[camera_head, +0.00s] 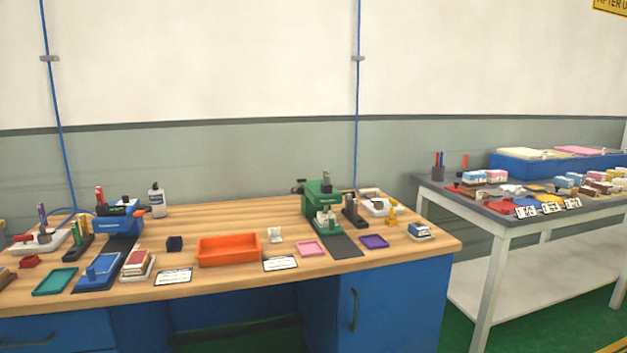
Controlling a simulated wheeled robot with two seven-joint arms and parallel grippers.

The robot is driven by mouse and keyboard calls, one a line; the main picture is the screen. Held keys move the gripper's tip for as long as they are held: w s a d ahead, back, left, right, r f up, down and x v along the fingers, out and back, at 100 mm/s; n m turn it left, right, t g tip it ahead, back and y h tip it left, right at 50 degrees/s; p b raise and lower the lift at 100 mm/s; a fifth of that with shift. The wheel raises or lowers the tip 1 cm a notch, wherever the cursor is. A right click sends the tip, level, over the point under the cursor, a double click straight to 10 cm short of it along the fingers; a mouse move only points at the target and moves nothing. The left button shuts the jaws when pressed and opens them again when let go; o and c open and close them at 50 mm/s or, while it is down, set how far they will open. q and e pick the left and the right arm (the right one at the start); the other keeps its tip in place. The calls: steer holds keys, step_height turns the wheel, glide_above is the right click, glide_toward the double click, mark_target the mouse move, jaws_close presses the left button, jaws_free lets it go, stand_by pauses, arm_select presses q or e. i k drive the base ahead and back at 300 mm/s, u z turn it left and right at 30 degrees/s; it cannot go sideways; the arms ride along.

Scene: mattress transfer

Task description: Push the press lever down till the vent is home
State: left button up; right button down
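A green bench machine (319,197) that looks like a press stands toward the right of the wooden workbench (220,218). A dark part that may be its lever (298,187) sticks out at its upper left. A small pale part (326,219) sits low at its front; I cannot tell whether it is the vent or how far in it sits. A blue machine (120,222) stands at the bench's left, and I cannot tell if it has a lever. Neither of my grippers shows in the head view.
An orange tray (228,262) lies mid-bench, with a pink tray (311,248) and a purple tray (374,242) near the green machine. A black stand (354,211) is close on its right. A grey-topped table (480,200) with several items stands farther right.

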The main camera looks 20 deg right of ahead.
mark_target(294, 190)
steer(key=k, duration=0.5)
steer(key=z, duration=0.7)
steer(key=i, duration=1.75)
steer(key=u, duration=0.55)
